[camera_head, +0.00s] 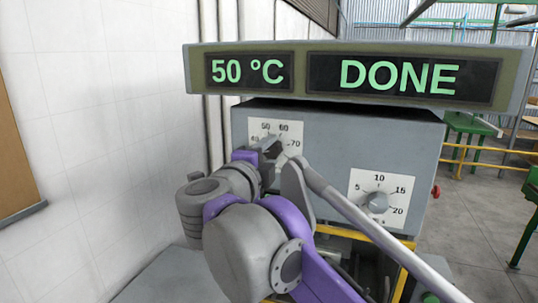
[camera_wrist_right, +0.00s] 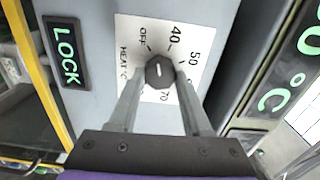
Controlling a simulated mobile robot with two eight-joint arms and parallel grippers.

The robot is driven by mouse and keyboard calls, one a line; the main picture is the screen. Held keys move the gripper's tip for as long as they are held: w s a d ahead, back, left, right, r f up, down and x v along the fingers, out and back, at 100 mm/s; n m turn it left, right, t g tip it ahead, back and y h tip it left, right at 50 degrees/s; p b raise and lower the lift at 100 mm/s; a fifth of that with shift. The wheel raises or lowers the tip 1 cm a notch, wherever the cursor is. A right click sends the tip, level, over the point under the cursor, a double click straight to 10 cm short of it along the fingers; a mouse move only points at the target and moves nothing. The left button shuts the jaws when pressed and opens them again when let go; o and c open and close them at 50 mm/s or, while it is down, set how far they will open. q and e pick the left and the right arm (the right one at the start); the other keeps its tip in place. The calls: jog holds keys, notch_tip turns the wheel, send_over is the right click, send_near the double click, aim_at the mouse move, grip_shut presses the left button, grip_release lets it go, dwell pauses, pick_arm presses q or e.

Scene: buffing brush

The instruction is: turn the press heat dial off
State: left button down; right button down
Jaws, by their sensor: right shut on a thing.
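The heat dial (camera_wrist_right: 159,71) is a dark knob on a white plate (camera_wrist_right: 128,28) marked OFF, 40, 50 and 70 in the wrist view. A short white mark shows on its face; I cannot tell exactly which label it points to. My right gripper (camera_wrist_right: 160,78) is shut on the dial, one finger on each side. In the head view, my right gripper (camera_head: 271,148) reaches the heat plate (camera_head: 292,128) on the press front (camera_head: 330,140) and hides the dial. The display reads 50 °C (camera_head: 248,71). My left gripper is not in view.
The neighbouring display reads DONE (camera_head: 400,76). A second dial (camera_head: 377,202), marked 5 to 20, sits lower right. A red knob (camera_head: 436,191) is on the press's right side. A green LOCK sign (camera_wrist_right: 65,52) shows in the wrist view. A white wall (camera_head: 90,130) stands left.

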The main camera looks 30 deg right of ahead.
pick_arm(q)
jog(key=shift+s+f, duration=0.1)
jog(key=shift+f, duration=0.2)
pick_arm(e)
jog(key=shift+n, duration=1.9)
jog(key=shift+c, duration=1.7)
grip_release()
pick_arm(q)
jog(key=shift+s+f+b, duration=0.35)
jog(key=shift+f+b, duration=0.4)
pick_arm(e)
jog(key=v, duration=1.1)
jog(key=shift+w, duration=0.1)
